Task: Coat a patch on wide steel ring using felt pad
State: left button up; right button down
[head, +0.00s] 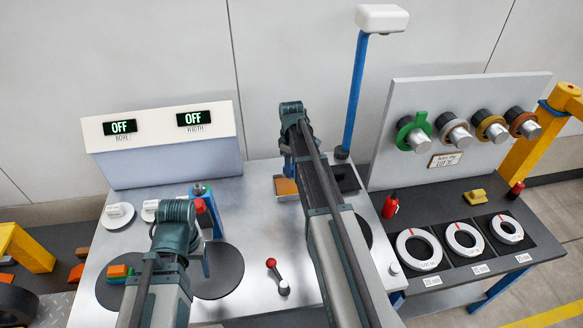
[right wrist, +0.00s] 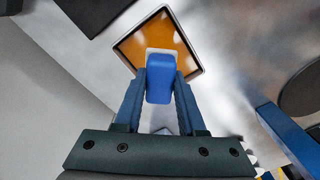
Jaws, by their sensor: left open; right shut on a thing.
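My right gripper (right wrist: 160,90) is shut on the felt pad, a blue block (right wrist: 159,78) with a pale edge. In the right wrist view the pad overlaps a pale-rimmed square tray (right wrist: 125,55) with an amber inside; contact is unclear. The tray (head: 286,187) is partly hidden by my right arm in the head view. Three pale steel rings with red marks, at left (head: 418,250), middle (head: 465,240) and right (head: 507,229), lie on dark squares at right; their labels are too small to read surely. My left gripper (head: 206,258) is open, mostly hidden behind its wrist.
A panel (head: 455,110) holds several coloured-rim rings on pegs. A display box (head: 160,140) reads OFF twice. A red bottle (head: 390,205), a yellow block (head: 475,196) and a red-knobbed lever (head: 276,275) stand around. A blue lamp post (head: 355,95) rises behind the tray.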

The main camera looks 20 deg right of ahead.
aim_at(292, 178)
pick_arm(q)
jog(key=shift+f+b, duration=1.6)
jog(key=shift+f, duration=0.4)
pick_arm(e)
jog(key=shift+f, duration=2.05)
pick_arm(q)
jog(key=shift+f+b, duration=0.5)
pick_arm(e)
jog(key=shift+f, duration=0.5)
jog(key=shift+r, duration=0.1)
notch_tip(292, 178, up, 7)
jog(key=p, duration=0.7)
pick_arm(q)
notch_tip(292, 178, up, 7)
